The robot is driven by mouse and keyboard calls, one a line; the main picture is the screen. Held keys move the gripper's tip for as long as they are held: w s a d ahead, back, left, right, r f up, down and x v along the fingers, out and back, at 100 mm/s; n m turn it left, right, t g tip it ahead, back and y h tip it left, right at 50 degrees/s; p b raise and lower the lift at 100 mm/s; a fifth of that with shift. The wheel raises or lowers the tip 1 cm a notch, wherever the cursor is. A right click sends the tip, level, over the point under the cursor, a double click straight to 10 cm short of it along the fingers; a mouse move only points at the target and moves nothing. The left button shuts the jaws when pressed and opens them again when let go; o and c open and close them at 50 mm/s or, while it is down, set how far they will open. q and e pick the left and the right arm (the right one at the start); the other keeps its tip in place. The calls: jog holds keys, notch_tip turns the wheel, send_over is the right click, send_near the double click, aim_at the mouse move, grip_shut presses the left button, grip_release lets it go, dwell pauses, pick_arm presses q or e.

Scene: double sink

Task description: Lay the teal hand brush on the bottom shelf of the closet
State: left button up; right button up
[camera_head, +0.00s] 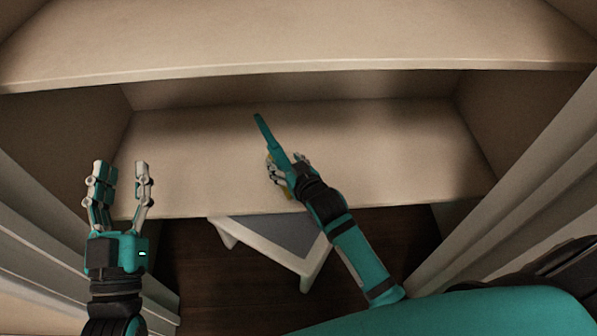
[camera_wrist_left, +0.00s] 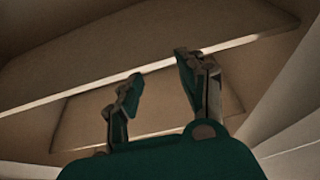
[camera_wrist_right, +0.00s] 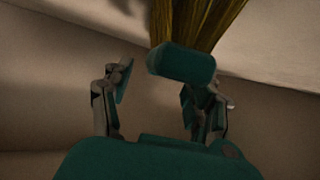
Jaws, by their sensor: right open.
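The teal hand brush (camera_head: 268,136) is at the bottom shelf (camera_head: 400,150) of the closet, its handle slanting to the upper left. My right gripper (camera_head: 287,166) is open around or just beside its near end; I cannot tell whether they touch. In the right wrist view the brush's teal end (camera_wrist_right: 182,63) and yellow-brown bristles (camera_wrist_right: 205,22) show just beyond the spread fingers (camera_wrist_right: 155,95). Whether the brush rests fully on the board is hard to tell. My left gripper (camera_head: 120,172) is open and empty at the shelf's left front.
An upper shelf (camera_head: 300,40) overhangs the bottom one. Closet side walls stand left and right. A white stool with a grey top (camera_head: 275,236) stands below the shelf's front edge on a dark wooden floor (camera_head: 210,275). The shelf's right half is clear.

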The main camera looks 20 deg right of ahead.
jog(key=p+v, duration=0.1)
jog(key=v, duration=0.3)
jog(key=shift+r, duration=0.2)
pick_arm(q)
notch_tip(320, 180, down, 12)
jog(key=s+a+g+y+p, duration=0.1)
jog(key=a+g+y, duration=0.1)
jog(key=g, duration=0.5)
jog(key=shift+g+y+p, duration=0.3)
pick_arm(e)
jog(key=s+r+n+y, duration=0.1)
jog(key=s+r, duration=1)
jog(key=shift+s+a+r+y, duration=0.2)
jog(key=shift+r+y, duration=0.05)
jog(key=shift+y, duration=0.05)
jog(key=shift+c, duration=0.3)
